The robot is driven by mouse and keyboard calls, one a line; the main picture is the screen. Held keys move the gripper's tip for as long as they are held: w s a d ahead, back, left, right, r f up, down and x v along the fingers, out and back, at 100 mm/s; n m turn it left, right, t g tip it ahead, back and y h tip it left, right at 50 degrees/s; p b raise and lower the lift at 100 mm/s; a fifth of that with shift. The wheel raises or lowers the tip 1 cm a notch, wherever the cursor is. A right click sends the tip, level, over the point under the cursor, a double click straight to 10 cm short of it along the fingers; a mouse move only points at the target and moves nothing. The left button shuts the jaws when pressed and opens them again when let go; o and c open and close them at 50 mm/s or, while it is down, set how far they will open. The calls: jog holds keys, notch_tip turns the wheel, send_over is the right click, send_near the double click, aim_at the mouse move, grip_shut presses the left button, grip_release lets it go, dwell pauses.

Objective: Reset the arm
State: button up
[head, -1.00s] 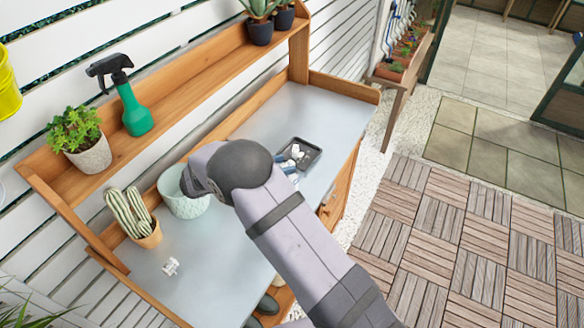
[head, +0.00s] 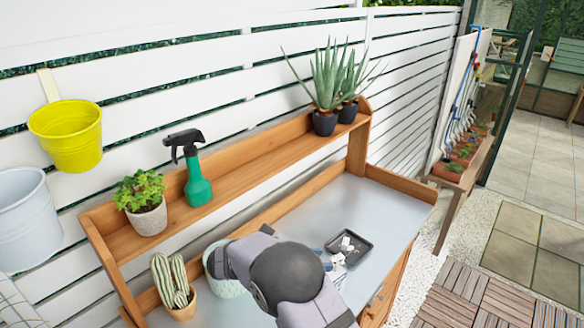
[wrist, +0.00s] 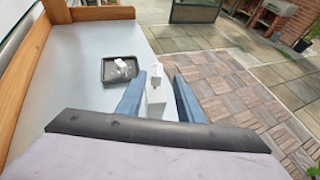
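My grey arm (head: 290,285) crosses the lower middle of the head view, in front of the bench. My gripper (wrist: 161,77) shows two blue fingers set apart in the wrist view. A pale block-like shape (wrist: 155,97) shows between them, with a gap on the right; I cannot tell what it is or whether it touches. In the head view the gripper is mostly hidden behind the arm, with bits of blue near the tray. A black tray (head: 366,255) with white stones (head: 347,243) lies on the bench. A pale green pot (head: 222,286) is partly hidden by my arm.
The grey bench top (head: 345,200) has clear room behind the tray. A potted cactus (head: 175,285) stands left of the pot. The wooden shelf (head: 250,168) holds a green spray bottle (head: 197,185), a leafy plant (head: 143,205) and aloes (head: 325,90). A yellow bucket (head: 70,140) hangs on the fence.

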jog(key=s+d+f+m+g+y, duration=0.1)
jog(key=s+d+m+g+y, duration=0.3)
jog(key=s, duration=0.4)
jog(key=s+d+f+m+g+y, duration=0.2)
jog(key=s+d+m, duration=0.1)
jog(key=s+m, duration=0.35)
jog(key=s+a+m+t+y, duration=0.15)
jog(key=s+m+y, duration=0.45)
jog(key=s+m, duration=0.6)
notch_tip(320, 180, down, 52)
jog(key=b, duration=5.1)
jog(key=shift+a+r, duration=0.15)
jog(key=shift+a, duration=0.3)
jog(key=shift+r+g, duration=0.1)
jog(key=shift+g, duration=0.15)
